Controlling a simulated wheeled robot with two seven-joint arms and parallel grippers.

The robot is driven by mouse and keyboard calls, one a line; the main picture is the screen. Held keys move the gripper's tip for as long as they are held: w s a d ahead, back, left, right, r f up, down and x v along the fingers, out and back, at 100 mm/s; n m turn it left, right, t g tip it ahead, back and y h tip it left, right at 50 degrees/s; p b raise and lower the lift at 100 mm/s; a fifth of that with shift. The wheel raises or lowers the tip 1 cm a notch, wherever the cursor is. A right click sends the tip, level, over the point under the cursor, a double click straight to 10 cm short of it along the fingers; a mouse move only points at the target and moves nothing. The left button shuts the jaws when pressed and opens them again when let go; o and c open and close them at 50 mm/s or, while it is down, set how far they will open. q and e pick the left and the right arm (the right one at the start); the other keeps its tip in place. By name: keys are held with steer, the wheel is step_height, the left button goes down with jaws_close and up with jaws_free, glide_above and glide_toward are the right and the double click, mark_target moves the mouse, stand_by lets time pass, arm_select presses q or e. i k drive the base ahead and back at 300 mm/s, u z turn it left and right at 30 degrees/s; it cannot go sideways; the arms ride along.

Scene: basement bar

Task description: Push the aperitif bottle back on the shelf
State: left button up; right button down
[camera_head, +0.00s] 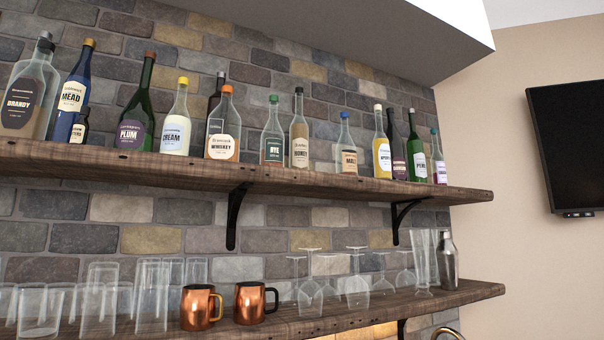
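Neither of my grippers shows in the head view.
Several other bottles line the upper shelf, including whiskey (222,135) and brandy (28,95). Black brackets (233,220) hold it. The lower shelf (300,325) carries glasses, copper mugs (200,307) and a shaker (448,262). A screen (570,145) hangs at right.

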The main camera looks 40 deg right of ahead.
mark_target(383, 161)
steer(key=u, duration=1.95)
steer(key=k, duration=1.6)
steer(key=z, duration=1.95)
